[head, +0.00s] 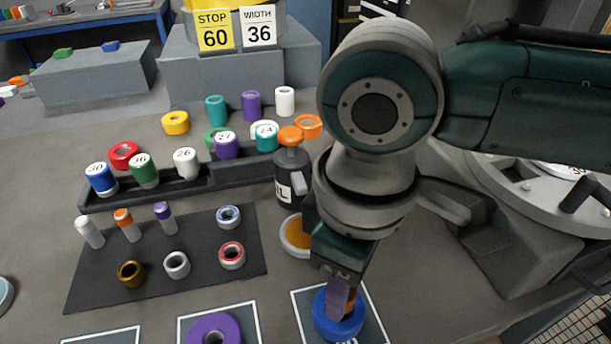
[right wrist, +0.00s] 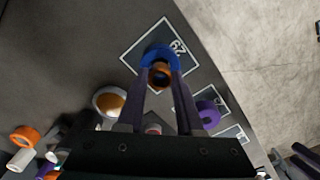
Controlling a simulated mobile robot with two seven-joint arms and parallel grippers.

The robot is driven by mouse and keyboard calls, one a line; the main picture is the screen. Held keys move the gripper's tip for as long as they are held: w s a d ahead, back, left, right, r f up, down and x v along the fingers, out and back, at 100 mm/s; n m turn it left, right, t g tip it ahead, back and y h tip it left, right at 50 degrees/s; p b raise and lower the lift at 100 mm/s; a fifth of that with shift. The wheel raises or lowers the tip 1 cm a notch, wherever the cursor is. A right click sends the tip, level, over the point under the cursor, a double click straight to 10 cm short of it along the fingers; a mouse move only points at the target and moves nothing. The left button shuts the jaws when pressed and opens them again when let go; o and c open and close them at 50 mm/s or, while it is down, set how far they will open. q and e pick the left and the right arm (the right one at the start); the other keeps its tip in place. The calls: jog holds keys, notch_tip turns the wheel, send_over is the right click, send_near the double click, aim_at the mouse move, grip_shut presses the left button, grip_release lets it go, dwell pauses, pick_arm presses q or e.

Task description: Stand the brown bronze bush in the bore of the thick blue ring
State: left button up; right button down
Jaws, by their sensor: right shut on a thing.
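My right gripper (head: 343,300) points down over the thick blue ring (head: 325,322), which lies on a framed pad at the front of the table. It is shut on the brown bronze bush (head: 350,306). In the right wrist view the bush (right wrist: 160,75) shows between the fingertips, its round end facing the camera, overlapping the blue ring (right wrist: 158,52). The fingers hide part of both. I cannot tell whether the bush is inside the bore or just above it. Dark parts at the lower right of the right wrist view look like my left gripper (right wrist: 300,160); its jaws are unclear.
A thick purple ring (head: 214,328) lies on the pad to the left. An orange-filled dish (head: 297,236) and a dark bottle with an orange top (head: 291,170) stand close behind the gripper. A dark mat (head: 100,290) holds several bushes and pins, with a rack behind.

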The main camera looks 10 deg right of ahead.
jog(key=shift+f+b, duration=0.4)
jog(key=shift+f, duration=0.5)
jog(key=shift+c, duration=2.4)
grip_release()
notch_tip(320, 180, up, 10)
jog(key=p, duration=0.1)
